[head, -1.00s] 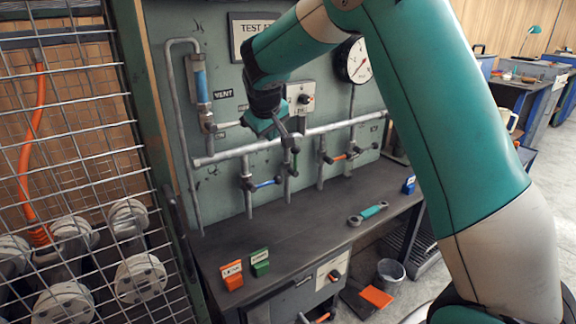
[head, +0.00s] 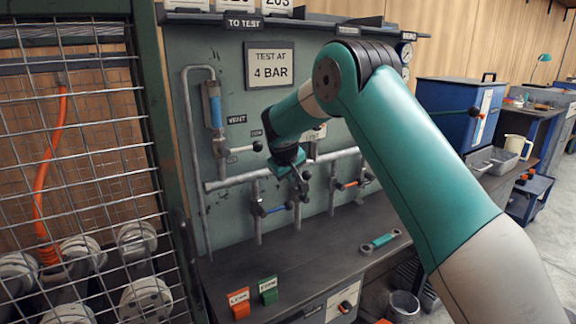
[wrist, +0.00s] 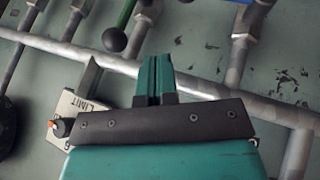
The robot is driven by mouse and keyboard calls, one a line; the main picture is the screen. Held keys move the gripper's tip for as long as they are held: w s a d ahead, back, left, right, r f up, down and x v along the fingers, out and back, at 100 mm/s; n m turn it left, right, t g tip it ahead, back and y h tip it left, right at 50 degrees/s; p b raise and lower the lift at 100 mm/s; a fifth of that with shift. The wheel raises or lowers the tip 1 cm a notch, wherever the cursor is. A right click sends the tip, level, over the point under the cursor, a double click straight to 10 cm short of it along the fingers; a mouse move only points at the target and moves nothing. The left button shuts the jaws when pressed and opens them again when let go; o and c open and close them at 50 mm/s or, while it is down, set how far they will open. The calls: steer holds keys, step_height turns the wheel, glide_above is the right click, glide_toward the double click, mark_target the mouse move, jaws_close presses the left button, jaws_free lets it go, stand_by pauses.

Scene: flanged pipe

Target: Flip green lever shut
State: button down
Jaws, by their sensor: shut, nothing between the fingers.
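The green lever (wrist: 126,12) shows at the top of the wrist view, with a black ball knob (wrist: 114,41) on its end. It slants from a valve on a branch of the grey manifold pipe (wrist: 205,85). My gripper (wrist: 155,62) is shut and empty. In the wrist view its fingertips lie to the right of the knob and a little below it, with a gap in the picture. In the head view my gripper (head: 303,188) is in front of the manifold, right of the blue lever (head: 272,211). The green handle cannot be made out there.
An orange lever (head: 350,185) is on the branch to the right. A white-handled vent lever (head: 243,149) is at the upper left. The dark bench (head: 320,250) below holds a wrench (head: 381,242), an orange tag block (head: 239,303) and a green one (head: 268,290). A wire cage (head: 85,170) stands left.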

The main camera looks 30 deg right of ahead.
steer(key=shift+w+d+f, duration=0.3)
steer(key=shift+d+f, duration=0.05)
steer(key=shift+d, duration=0.45)
steer(key=shift+w+d+f, duration=0.25)
steer(key=shift+d+f, duration=0.15)
steer(key=shift+d, duration=0.35)
steer(key=shift+w+d+f, duration=0.3)
steer(key=shift+d+f, duration=0.05)
steer(key=shift+d, duration=0.45)
